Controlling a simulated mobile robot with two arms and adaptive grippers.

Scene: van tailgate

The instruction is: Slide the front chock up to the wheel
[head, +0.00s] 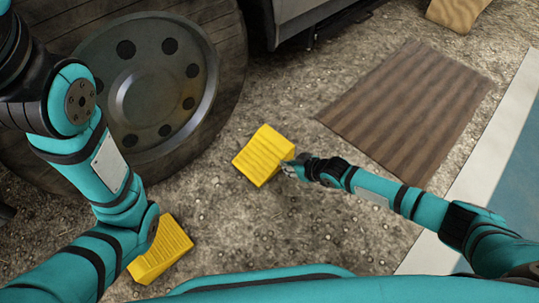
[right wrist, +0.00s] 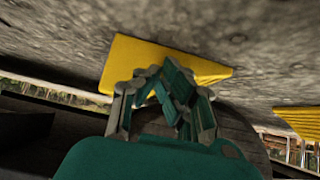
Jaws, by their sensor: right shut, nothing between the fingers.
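The wheel (head: 160,85) is a large dark tyre with a grey rim at upper left in the head view. One yellow ribbed chock (head: 263,154) lies on the ground right of the tyre, with a strip of ground between them. My right gripper (head: 287,169) is shut and empty at this chock's lower right side. In the right wrist view its closed fingers (right wrist: 168,88) overlap the yellow chock (right wrist: 135,62); contact is unclear. A second yellow chock (head: 165,255) lies at lower left, partly hidden by my left arm. My left gripper is outside the frame.
A brown ribbed mat (head: 408,108) lies on the gravelly ground at right. A tan object (head: 457,12) sits at the top right. A white line (head: 480,165) borders a blue area at the right edge. Bare ground lies between the two chocks.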

